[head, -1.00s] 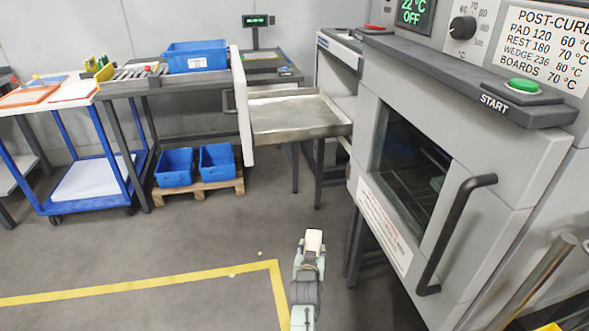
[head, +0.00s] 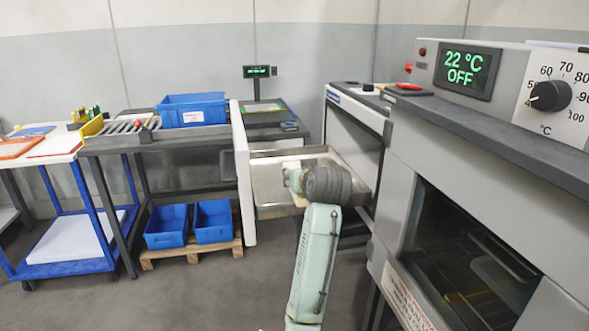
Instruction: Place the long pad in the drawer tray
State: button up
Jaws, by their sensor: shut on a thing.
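The drawer tray (head: 267,180) is a shallow metal tray, pulled open behind its white front panel (head: 243,175). In the head view my arm reaches up from the bottom, and my gripper (head: 291,178) is over the tray, in front of its middle. It is shut on the long pad (head: 291,164), of which only a pale cream part shows near the jaws. My wrist hides the rest of the pad and part of the tray. I cannot tell whether the pad touches the tray floor.
An oven with a dark glass door (head: 465,260) stands close on the right. A bench with a blue bin (head: 193,110) is at the back left. Blue bins (head: 166,227) sit on a pallet (head: 190,252) below it. A blue cart (head: 65,268) stands at far left.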

aim_at(282, 175)
jog(key=i+j, duration=0.2)
jog(key=i, duration=0.25)
jog(key=i+j, duration=0.2)
jog(key=i, duration=0.2)
